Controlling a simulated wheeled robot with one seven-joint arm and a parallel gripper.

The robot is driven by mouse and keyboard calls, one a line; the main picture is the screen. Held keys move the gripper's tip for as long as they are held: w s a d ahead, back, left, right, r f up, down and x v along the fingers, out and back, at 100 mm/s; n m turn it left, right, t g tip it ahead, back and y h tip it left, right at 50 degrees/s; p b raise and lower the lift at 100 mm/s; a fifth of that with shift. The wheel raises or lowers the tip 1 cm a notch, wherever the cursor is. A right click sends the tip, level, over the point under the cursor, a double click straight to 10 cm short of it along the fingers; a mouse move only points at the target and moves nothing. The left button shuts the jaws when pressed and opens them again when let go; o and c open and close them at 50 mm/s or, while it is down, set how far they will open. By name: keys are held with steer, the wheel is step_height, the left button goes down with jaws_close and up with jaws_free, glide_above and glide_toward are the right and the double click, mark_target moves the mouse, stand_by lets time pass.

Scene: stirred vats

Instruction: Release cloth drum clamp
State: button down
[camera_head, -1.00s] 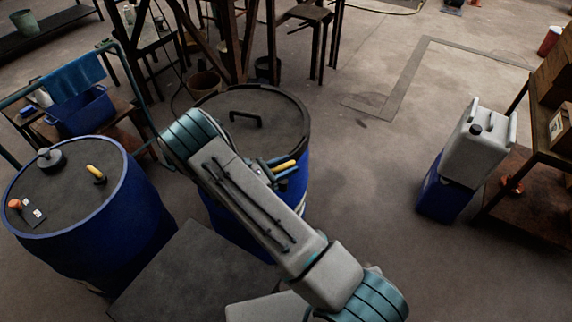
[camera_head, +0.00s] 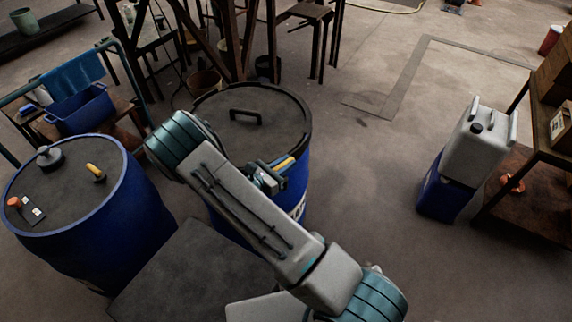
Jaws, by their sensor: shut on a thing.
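A blue drum (camera_head: 297,192) with a dark lid (camera_head: 240,135) and a black lid handle (camera_head: 246,114) stands in the middle, partly hidden behind my arm. A dark ring runs around its top edge. A yellow lever (camera_head: 284,163), which looks like the clamp's handle, sits at the front right of the rim. My gripper (camera_head: 274,173) is at this lever, shut on it. Its fingertips are small and partly hidden by my arm. I cannot tell whether the clamp ring is loose.
Another blue drum (camera_head: 110,225) stands at the left with small items on top. A cart with a blue bin (camera_head: 80,110) is behind it. A grey canister (camera_head: 478,143) on a blue base and a shelf (camera_head: 530,190) stand at the right. Floor between is clear.

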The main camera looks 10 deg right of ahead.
steer(key=n+t+y, duration=0.4)
steer(key=t, duration=0.1)
steer(key=shift+w+a+n+t, duration=0.1)
steer(key=shift+n+t, duration=0.2)
steer(key=n+t+y, duration=0.1)
steer(key=n+y, duration=0.1)
steer(key=n+t+y, duration=0.1)
steer(key=t+y, duration=0.1)
steer(key=y, duration=0.1)
steer(key=shift+r+n+y, duration=0.1)
steer(key=shift+n+y, duration=0.2)
steer(key=shift+n, duration=0.1)
steer(key=n+y+p, duration=0.1)
steer(key=y, duration=0.1)
steer(key=n+t+y+p, duration=0.1)
steer(key=n+y, duration=0.1)
steer(key=y, duration=0.1)
steer(key=shift+w+a+p, duration=0.1)
steer(key=shift+a+p, duration=0.1)
steer(key=shift+p, duration=0.2)
steer(key=shift+a+n+g+y+p, duration=0.15)
steer(key=shift+n+y+p, duration=0.75)
steer(key=shift+y, duration=0.55)
steer(key=shift+a+n+g+y+p, duration=0.15)
steer(key=shift+n+y+p, duration=0.75)
steer(key=shift+y, duration=0.55)
steer(key=shift+n, duration=0.3)
steer(key=c, duration=1.3)
jaws_free()
